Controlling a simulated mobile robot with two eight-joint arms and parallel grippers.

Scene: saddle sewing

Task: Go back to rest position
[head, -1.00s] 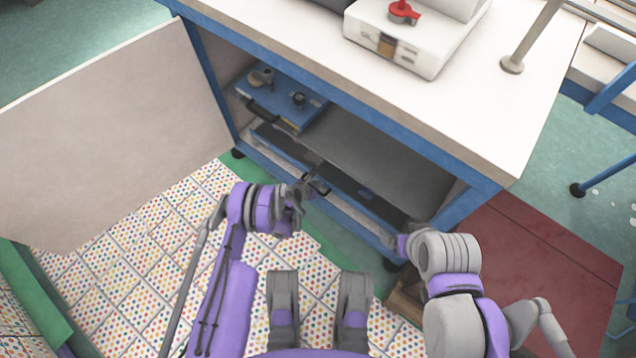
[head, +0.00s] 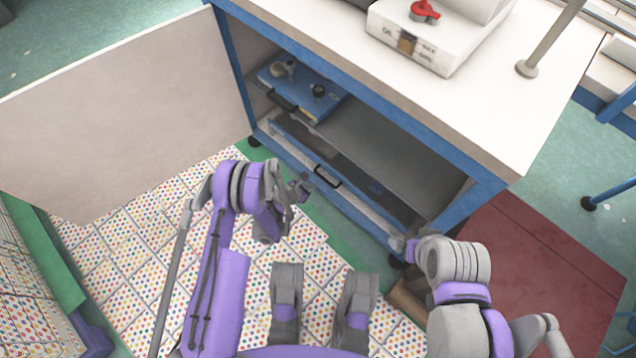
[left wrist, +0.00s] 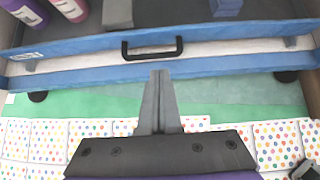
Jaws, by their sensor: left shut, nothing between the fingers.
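My left gripper (head: 301,188) is shut and empty in front of the cabinet's lower drawer. In the left wrist view its two fingers (left wrist: 160,78) lie together, pointing at the drawer front below the black handle (left wrist: 152,47). A gap shows between the fingers and the handle in the head view, where the handle (head: 327,176) is clear of the gripper. My right gripper (head: 408,248) is near the right end of the drawer front, mostly hidden by my right forearm, so its jaws cannot be made out.
The cabinet's big door (head: 120,125) stands open on the left. A blue case (head: 303,90) lies on the inner shelf (head: 385,140). A white machine (head: 425,38) with a red knob stands on the worktop (head: 490,110). Dotted floor tiles (head: 135,260) and a dark red mat (head: 535,270) lie below.

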